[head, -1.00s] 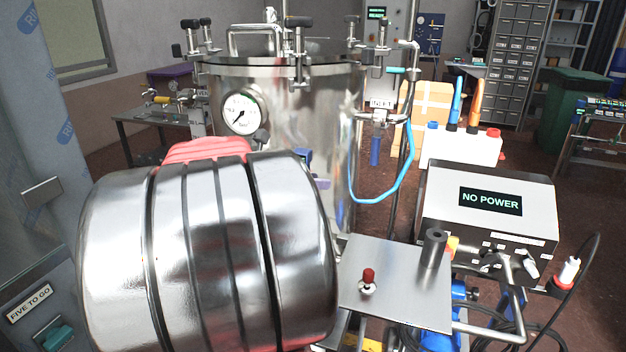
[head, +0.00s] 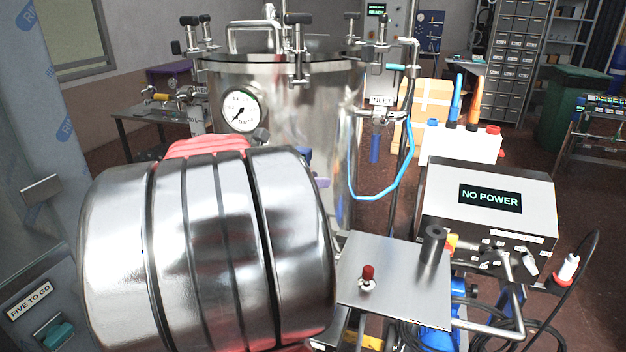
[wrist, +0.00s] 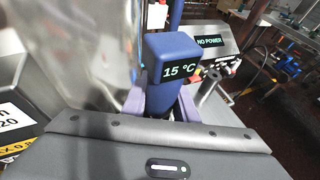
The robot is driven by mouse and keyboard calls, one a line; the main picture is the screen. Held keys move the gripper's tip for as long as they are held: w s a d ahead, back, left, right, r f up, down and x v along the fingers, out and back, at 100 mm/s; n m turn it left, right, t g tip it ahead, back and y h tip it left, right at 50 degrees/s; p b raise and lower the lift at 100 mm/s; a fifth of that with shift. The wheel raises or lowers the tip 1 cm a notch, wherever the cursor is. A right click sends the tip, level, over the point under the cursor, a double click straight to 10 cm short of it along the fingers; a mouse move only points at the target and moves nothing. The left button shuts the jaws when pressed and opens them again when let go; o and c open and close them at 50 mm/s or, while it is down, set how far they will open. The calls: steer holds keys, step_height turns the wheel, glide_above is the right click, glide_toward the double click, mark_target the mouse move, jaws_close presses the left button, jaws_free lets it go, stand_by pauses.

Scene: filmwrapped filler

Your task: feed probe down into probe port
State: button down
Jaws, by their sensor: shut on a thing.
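The probe (wrist: 172,55) has a blue boxy head with a "15 °C" display and shows large in the wrist view. My gripper (wrist: 161,103) has its purple fingers shut on the probe below the display. The probe's lower end is hidden there. In the head view my arm covers most of the gripper; only a bit of purple and blue shows past its right edge, in front of the steel tank (head: 335,125). A dark upright cylinder (head: 433,244) stands on a metal plate (head: 385,300). I cannot tell whether it is the probe port.
A red-capped switch (head: 368,275) stands on the plate. A box reading "NO POWER" (head: 490,205) is at the right, with pipes and a cable in front. A blue hose (head: 398,190) hangs beside the tank. A pressure gauge (head: 239,111) faces me.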

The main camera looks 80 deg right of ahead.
steer(key=c, duration=1.3)
jaws_free()
steer(key=shift+f, duration=0.1)
steer(key=shift+c, duration=0.2)
steer(key=v, duration=1.3)
steer(key=shift+w+a, duration=0.2)
steer(key=shift+a, duration=0.15)
